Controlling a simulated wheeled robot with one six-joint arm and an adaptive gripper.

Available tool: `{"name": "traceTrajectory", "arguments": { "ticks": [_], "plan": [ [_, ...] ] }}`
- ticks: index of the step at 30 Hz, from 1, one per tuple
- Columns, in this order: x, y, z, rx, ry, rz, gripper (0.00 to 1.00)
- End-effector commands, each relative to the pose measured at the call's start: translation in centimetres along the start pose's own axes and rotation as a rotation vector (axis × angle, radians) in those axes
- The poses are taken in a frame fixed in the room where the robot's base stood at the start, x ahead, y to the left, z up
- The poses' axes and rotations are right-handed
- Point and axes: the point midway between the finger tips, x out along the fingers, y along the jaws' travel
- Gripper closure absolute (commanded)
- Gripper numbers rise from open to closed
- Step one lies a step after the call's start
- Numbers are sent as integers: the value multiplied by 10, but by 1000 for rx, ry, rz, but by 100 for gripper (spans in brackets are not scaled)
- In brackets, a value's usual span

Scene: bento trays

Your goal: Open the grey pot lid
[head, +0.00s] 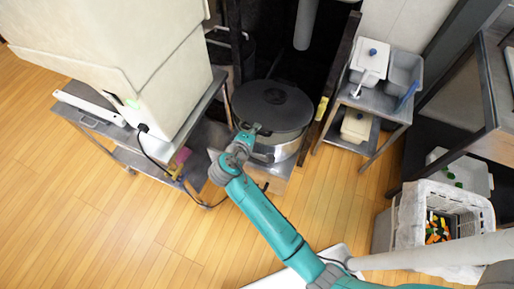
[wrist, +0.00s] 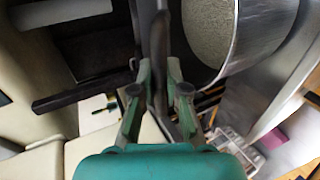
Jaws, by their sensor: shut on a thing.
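The dark grey pot lid (head: 273,103) is over the round metal pot (head: 287,150) in the head view, with a small knob near its middle. My gripper (head: 247,132) is at the lid's near left edge. In the wrist view my gripper (wrist: 160,75) is shut on the dark lid (wrist: 160,42), which shows edge-on between the fingers. The pot (wrist: 252,38) lies to the right there, and its pale, grainy inside shows past the rim. The lid is apart from this part of the rim. The far side of the lid is hard to make out.
A large beige machine stands on a metal table (head: 185,128) to the left. A small metal table (head: 376,103) with containers stands to the right. A white crate (head: 408,215) with colourful pieces is at the lower right. The wooden floor in front is open.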

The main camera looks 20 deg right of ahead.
Motion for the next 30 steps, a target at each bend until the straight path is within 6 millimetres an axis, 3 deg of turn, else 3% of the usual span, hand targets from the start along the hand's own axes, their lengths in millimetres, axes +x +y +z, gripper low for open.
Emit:
{"name": "traceTrajectory", "arguments": {
  "ticks": [1,6,11,18,24,30],
  "plan": [
    [1,21,-3,13,0,-32,100],
    [2,75,-8,15,0,-171,100],
    [7,126,-7,8,-1,-162,100],
    [30,206,-6,7,-4,-161,100],
    [58,260,-6,4,-4,-162,100],
    [87,299,-6,1,-4,-163,100]
  ]
}}
